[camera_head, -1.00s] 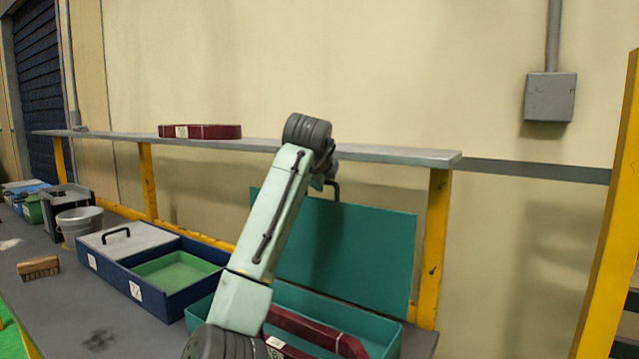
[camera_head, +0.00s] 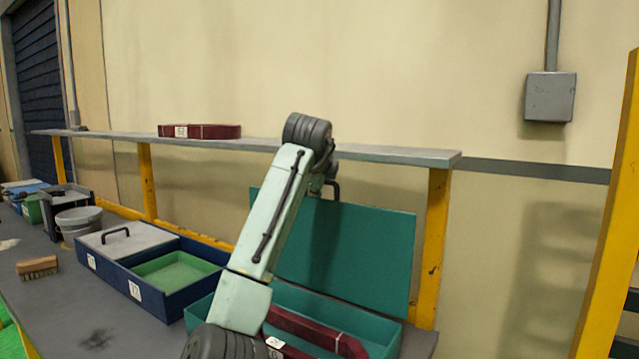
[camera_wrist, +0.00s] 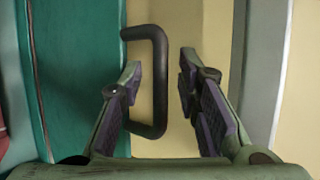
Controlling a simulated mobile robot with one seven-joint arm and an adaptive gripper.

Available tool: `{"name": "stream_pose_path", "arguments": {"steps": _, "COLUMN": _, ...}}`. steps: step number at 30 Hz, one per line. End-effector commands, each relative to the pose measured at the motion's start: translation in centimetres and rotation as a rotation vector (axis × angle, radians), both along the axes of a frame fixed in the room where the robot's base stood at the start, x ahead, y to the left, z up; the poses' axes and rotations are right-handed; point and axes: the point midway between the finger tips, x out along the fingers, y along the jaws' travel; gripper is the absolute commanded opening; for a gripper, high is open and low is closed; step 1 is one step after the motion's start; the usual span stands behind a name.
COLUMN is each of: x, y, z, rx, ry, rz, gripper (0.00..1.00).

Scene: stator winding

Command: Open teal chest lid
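The teal chest (camera_head: 375,325) stands on the bench. Its lid (camera_head: 345,250) is raised and stands steeply at the back of the chest, which lies open. The lid's dark handle (camera_head: 333,188) shows near its top edge, partly behind my arm. In the wrist view the lid (camera_wrist: 80,85) is at the left, and its black handle (camera_wrist: 160,80) reaches out between my fingers. My gripper (camera_wrist: 160,80) is open. Its left finger is beside or inside the handle loop, and a gap separates the right finger from the handle.
Dark red bars (camera_head: 315,332) lie in the chest. A blue box (camera_head: 160,298) with a green compartment and a grey lid stands to its left. A brush (camera_head: 38,267) and a bucket (camera_head: 78,222) are further left. A shelf (camera_head: 400,156) holding a red piece (camera_head: 215,132) runs behind.

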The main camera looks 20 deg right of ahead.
Motion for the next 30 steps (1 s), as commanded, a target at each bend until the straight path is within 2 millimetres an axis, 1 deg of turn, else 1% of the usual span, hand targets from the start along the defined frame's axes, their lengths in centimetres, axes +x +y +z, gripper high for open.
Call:
{"name": "stream_pose_path", "arguments": {"steps": 5, "x": -1.2, "y": 0.6, "z": 0.9, "rx": -0.001, "ry": -0.003, "rz": 0.0, "gripper": 0.31}}
{"name": "stream_pose_path", "arguments": {"steps": 15, "x": -6.7, "y": 3.2, "z": 4.7, "rx": -0.001, "ry": -0.004, "rz": -0.001, "gripper": 0.31}}
{"name": "stream_pose_path", "arguments": {"steps": 18, "x": -7.9, "y": 3.7, "z": 5.4, "rx": 0.0, "ry": -0.002, "rz": 0.0, "gripper": 0.31}}
{"name": "stream_pose_path", "arguments": {"steps": 24, "x": -9.1, "y": 4.4, "z": 6.2, "rx": -0.001, "ry": 0.0, "rz": 0.0, "gripper": 0.31}}
{"name": "stream_pose_path", "arguments": {"steps": 30, "x": -9.2, "y": 4.4, "z": 6.3, "rx": -0.001, "ry": 0.0, "rz": 0.001, "gripper": 0.31}}
